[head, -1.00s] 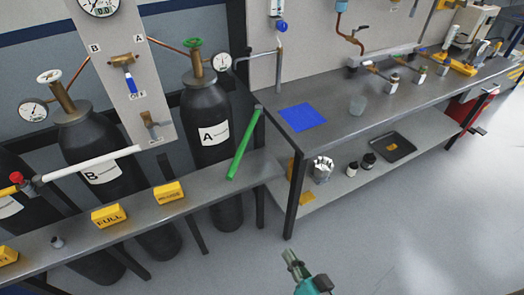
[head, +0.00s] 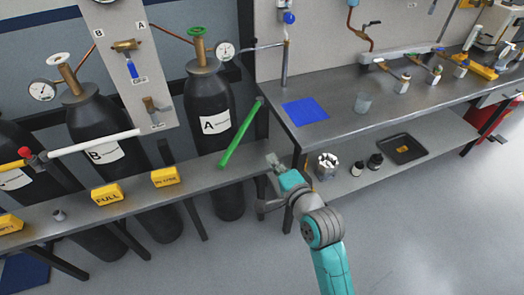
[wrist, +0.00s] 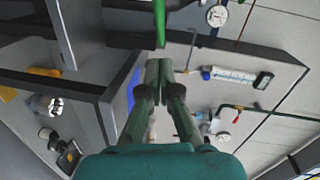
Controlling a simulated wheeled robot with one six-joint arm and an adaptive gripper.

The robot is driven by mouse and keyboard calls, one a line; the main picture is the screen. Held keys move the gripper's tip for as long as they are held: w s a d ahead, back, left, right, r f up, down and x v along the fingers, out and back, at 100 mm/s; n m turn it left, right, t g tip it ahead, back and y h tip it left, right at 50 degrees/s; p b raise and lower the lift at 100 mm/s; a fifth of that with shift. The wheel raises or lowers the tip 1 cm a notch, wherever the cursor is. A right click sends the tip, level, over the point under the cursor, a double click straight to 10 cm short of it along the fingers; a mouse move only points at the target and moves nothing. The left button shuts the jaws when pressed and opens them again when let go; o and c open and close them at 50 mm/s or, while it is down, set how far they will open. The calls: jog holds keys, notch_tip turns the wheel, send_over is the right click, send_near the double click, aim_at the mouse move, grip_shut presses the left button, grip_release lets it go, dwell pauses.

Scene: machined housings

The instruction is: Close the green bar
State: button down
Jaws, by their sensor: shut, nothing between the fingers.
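The green bar (head: 241,134) is a straight rod slanting across the front of cylinder A (head: 209,105) in the head view. Its upper end is near the left corner of the workbench and its lower end is near the grey rail. In the wrist view the green bar (wrist: 160,22) runs down from the top edge to just beyond the fingertips. My gripper (head: 272,160) is shut and empty, to the right of the bar's lower end in the head view. Its closed fingers (wrist: 158,68) point toward the bar in the wrist view. I cannot tell whether they touch it.
The grey rail (head: 137,197) carries yellow tags. A white bar (head: 93,143) crosses in front of cylinder B (head: 97,128). The workbench (head: 335,117) with a blue mat (head: 306,110) stands right of my gripper, a lower shelf beneath it. Open floor lies in front.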

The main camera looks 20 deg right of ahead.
send_near(237, 140)
jog(key=w+d, duration=0.5)
jog(key=shift+w+a+f, duration=0.4)
jog(key=shift+w+a, duration=0.3)
jog(key=shift+w, duration=0.1)
jog(key=shift+w+a+f, duration=0.4)
jog(key=shift+w+a, duration=0.3)
jog(key=shift+w, duration=0.1)
jog(key=shift+a, duration=0.15)
jog(key=shift+w+a+r+m+h, duration=0.1)
jog(key=shift+w+a+m+h, duration=0.7)
jog(key=shift+a+h, duration=0.3)
jog(key=shift+w+a, duration=0.55)
jog(key=shift+w, duration=0.05)
jog(key=w+a, duration=0.6)
jog(key=w, duration=0.6)
jog(key=shift+w+a, duration=0.25)
jog(key=shift+a, duration=0.05)
